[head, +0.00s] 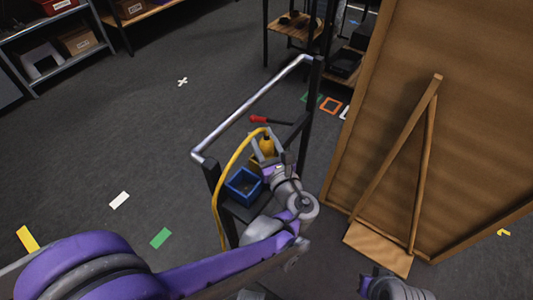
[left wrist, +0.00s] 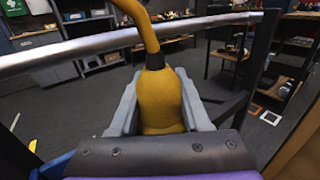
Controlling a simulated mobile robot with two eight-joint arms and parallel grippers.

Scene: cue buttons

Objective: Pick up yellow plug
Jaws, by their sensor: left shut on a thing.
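The yellow plug (head: 267,146) with its yellow cable is at the cart's black shelf in the head view. In the left wrist view the yellow plug (left wrist: 160,100) stands upright between the grey fingers, its cable rising from a dark collar and out of the top of the picture. My left gripper (head: 266,152) is shut on the plug; it also shows in the left wrist view (left wrist: 160,115). The plug's lower end is hidden by the gripper. My right gripper (head: 395,290) shows only in part at the bottom edge, and its fingers are not clearly visible.
A cart with a silver rail (head: 250,108) and dark posts surrounds the gripper. A blue bin (head: 243,186) sits on its shelf, and a red-handled tool (head: 262,119) lies behind. A large brown board (head: 465,110) with a wooden stand is at right. Open floor is at left.

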